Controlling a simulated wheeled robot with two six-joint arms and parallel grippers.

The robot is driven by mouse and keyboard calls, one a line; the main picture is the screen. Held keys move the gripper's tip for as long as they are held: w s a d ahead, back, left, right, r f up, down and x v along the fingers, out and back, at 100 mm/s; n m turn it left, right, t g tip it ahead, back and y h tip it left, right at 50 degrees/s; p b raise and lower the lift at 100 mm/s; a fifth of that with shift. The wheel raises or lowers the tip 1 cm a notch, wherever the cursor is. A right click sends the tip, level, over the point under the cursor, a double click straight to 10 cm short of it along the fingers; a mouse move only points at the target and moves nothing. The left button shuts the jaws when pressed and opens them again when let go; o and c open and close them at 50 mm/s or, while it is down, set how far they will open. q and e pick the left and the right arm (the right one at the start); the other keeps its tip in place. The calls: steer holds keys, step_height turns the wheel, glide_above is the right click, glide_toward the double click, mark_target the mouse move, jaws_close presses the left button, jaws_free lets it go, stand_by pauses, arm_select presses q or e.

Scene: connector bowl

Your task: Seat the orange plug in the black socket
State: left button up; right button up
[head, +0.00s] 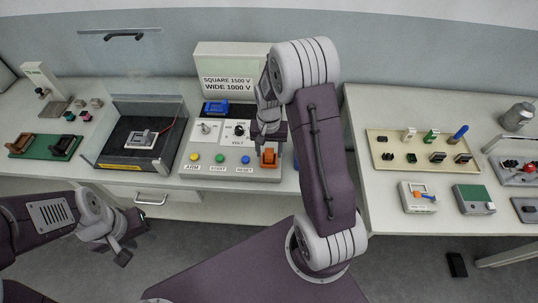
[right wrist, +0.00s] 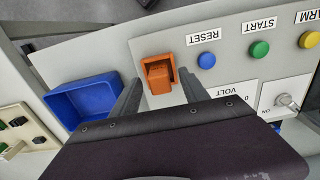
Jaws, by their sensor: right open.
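In the head view, the tan tray (head: 375,140) on the right table holds several small black sockets (head: 437,157) and upright plugs, white, green and blue. No plug there is clearly orange. A small orange piece (head: 420,188) lies on a little white device, too small to identify. A larger orange block (head: 269,156) is on the grey control panel; the right wrist view shows it as an orange flap in an orange frame (right wrist: 158,74). My right gripper (right wrist: 159,93) is open and empty, its fingers pointing toward this block. My left gripper (head: 122,256) hangs low at left, its jaws unclear.
The control panel (head: 190,168) carries yellow, green and blue buttons and a knob. A blue bin (right wrist: 85,100) is beside it. A clear-walled case (head: 98,135) stands to the left, with a green board (head: 45,154) further left. A gap separates the two tables.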

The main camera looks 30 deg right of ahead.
steer(key=shift+f, duration=0.7)
steer(key=shift+w+f, duration=0.1)
steer(key=shift+f, duration=0.3)
jaws_close()
steer(key=shift+r, duration=0.1)
step_height(320, 180, up, 4)
steer(key=s+a+r+b, duration=0.1)
steer(key=s+a+r, duration=0.5)
steer(key=s, duration=0.4)
steer(key=shift+r+b, duration=0.3)
steer(key=shift+r, duration=0.15)
